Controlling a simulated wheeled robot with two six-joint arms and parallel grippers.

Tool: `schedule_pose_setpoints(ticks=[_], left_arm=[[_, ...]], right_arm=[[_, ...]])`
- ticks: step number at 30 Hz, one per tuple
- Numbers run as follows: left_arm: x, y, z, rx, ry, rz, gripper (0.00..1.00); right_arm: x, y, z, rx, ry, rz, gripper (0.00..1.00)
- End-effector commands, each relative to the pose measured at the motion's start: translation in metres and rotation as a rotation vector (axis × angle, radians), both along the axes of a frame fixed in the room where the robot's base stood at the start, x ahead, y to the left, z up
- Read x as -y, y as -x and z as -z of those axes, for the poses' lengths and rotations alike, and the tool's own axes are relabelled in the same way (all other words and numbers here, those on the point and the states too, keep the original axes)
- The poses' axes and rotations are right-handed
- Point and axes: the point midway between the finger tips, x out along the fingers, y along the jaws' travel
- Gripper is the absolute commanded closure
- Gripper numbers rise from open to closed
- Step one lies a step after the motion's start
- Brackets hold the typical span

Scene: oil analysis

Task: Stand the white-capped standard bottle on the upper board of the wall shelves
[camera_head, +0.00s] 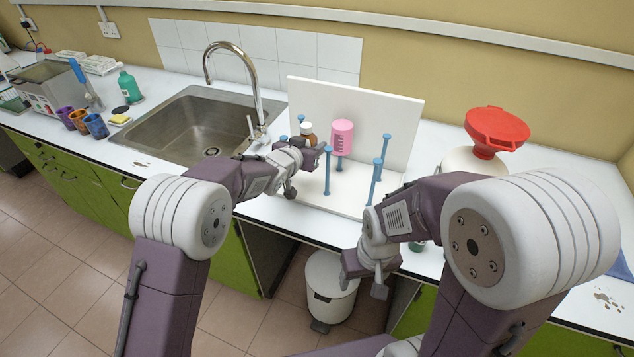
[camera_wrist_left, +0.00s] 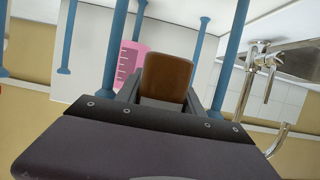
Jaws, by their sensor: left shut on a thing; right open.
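My left gripper (camera_head: 304,147) is shut on a small brown bottle (camera_head: 308,139) in front of the white peg rack. The bottle's pale cap shows at its top in the head view, and it looks roughly upright there. In the left wrist view the brown bottle (camera_wrist_left: 167,78) sits between the fingers; its cap is not seen there. My right gripper (camera_head: 372,283) is open and empty, low in front of the counter's edge above a white bin. The wall shelves are not in view.
The white rack (camera_head: 402,120) has several blue pegs and a pink measuring beaker (camera_head: 342,136) on one peg. A sink (camera_head: 200,125) with a tall tap (camera_head: 257,85) lies left. A red funnel (camera_head: 495,128) tops a pale container at right. A white bin (camera_head: 328,285) stands below.

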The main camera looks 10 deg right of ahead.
Motion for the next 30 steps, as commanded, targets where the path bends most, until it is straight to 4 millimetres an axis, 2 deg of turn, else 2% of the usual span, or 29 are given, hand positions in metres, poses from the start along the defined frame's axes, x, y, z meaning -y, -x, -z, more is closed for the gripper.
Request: schedule_pose_setpoints(ticks=[1,4,8,13,18,21,30], left_arm=[[0.0,0.0,0.02,-0.004,-0.001,-0.001,1.0],[0.0,0.0,0.043,-0.002,-0.002,0.0,1.0],[0.0,0.0,0.059,0.001,0.0,0.0,1.0],[0.0,0.0,0.065,0.002,-0.001,-0.001,1.0],[0.0,0.0,0.098,-0.001,-0.001,-0.001,1.0],[0.0,0.0,0.107,0.002,-0.001,-0.001,1.0],[0.0,0.0,0.109,0.002,0.0,-0.001,1.0]], right_arm=[[0.0,0.0,0.006,0.0,0.0,0.0,0.34],[0.0,0.0,0.007,0.0,0.0,0.0,0.34],[0.0,0.0,0.007,0.001,0.0,0.0,0.34],[0.0,0.0,0.008,0.001,0.0,0.0,0.34],[0.0,0.0,0.01,0.001,0.0,0.0,0.34],[0.0,0.0,0.011,0.001,0.0,0.0,0.34],[0.0,0.0,0.013,0.0,0.0,0.0,0.34]])
